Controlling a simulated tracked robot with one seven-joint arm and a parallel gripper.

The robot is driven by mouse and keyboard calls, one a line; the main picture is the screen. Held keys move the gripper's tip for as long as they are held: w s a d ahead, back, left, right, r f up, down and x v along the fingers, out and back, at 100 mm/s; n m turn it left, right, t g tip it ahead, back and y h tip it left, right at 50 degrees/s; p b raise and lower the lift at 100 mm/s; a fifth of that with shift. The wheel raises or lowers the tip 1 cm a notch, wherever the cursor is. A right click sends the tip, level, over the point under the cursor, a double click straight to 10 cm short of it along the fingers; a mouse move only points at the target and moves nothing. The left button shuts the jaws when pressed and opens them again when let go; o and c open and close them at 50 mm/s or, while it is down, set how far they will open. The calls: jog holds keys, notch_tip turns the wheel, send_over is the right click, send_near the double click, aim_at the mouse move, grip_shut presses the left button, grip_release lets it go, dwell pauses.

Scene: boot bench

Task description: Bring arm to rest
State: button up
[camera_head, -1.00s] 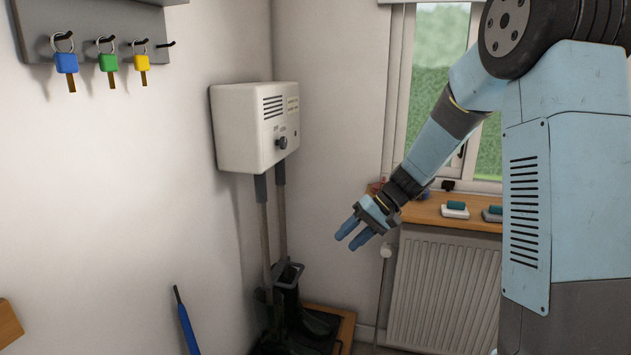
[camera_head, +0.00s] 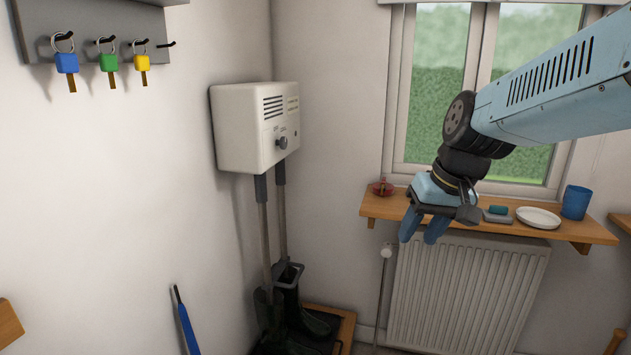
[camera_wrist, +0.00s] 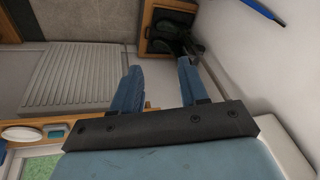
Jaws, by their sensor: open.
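My gripper (camera_head: 424,226) hangs in front of the window shelf in the head view, its two blue fingers pointing down. The fingers are apart with nothing between them. In the wrist view the open fingers (camera_wrist: 158,88) show with the floor and wall beyond them. My arm comes in from the right of the head view, across the window. The gripper hides part of the shelf and the radiator's top.
The wooden shelf (camera_head: 480,224) bears a small red item (camera_head: 381,188), a teal-topped block (camera_head: 497,214), a white dish (camera_head: 538,217) and a blue cup (camera_head: 575,202). A radiator (camera_head: 465,295) stands below. A white box (camera_head: 255,127) hangs left, above boots (camera_head: 300,310). Keys hang on hooks.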

jog(key=s+d+r+m+t+h, duration=0.1)
jog(key=s+d+r+t+h, duration=0.1)
jog(key=s+d, duration=0.3)
jog(key=s, duration=0.3)
jog(key=shift+t, duration=0.3)
jog(key=shift+s+r, duration=0.1)
dwell(2.4)
